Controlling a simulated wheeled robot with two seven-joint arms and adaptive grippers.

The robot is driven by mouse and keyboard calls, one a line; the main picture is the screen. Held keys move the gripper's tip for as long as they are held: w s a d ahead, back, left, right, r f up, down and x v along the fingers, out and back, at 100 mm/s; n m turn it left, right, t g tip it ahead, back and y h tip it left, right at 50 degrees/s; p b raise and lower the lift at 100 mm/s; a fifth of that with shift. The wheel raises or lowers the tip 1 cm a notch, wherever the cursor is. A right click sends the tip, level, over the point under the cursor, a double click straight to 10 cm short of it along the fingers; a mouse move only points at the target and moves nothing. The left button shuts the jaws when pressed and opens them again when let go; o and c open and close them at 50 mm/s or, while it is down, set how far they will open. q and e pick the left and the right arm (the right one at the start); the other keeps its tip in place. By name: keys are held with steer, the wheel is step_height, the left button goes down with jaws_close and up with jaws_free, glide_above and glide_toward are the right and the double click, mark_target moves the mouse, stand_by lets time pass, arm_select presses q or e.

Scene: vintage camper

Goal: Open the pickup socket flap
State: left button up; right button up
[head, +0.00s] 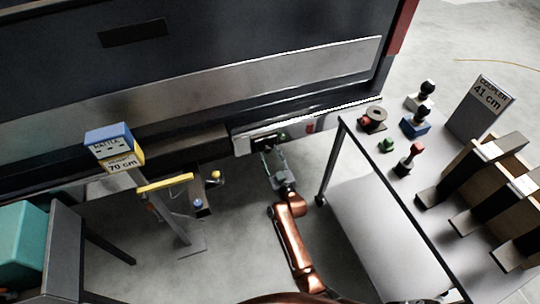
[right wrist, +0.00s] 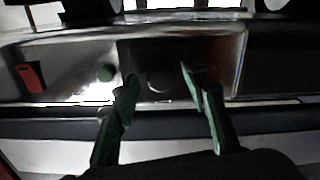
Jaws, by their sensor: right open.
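A dark recessed panel (head: 264,141) sits in the pale bumper of the large dark vehicle. In the right wrist view, the dark panel (right wrist: 219,58) holds a dim round shape (right wrist: 160,84), which looks like the socket flap. It appears closed, though the shading is too dark to be sure. My right gripper (head: 272,153) reaches up to the panel from below in the head view. Its green fingers (right wrist: 158,78) are spread to either side of the round shape, with nothing between them. I cannot tell whether a fingertip touches it. My left gripper is out of view.
A green round part (right wrist: 105,73) and a red part (right wrist: 31,77) are on the bumper beside the panel. A table (head: 385,220) with stamps and blocks stands to the right. A yellow-topped stand (head: 165,184) and a blue sign (head: 108,140) are left.

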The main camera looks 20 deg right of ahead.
steer(key=shift+c, duration=0.3)
jaws_close()
stand_by(0.3)
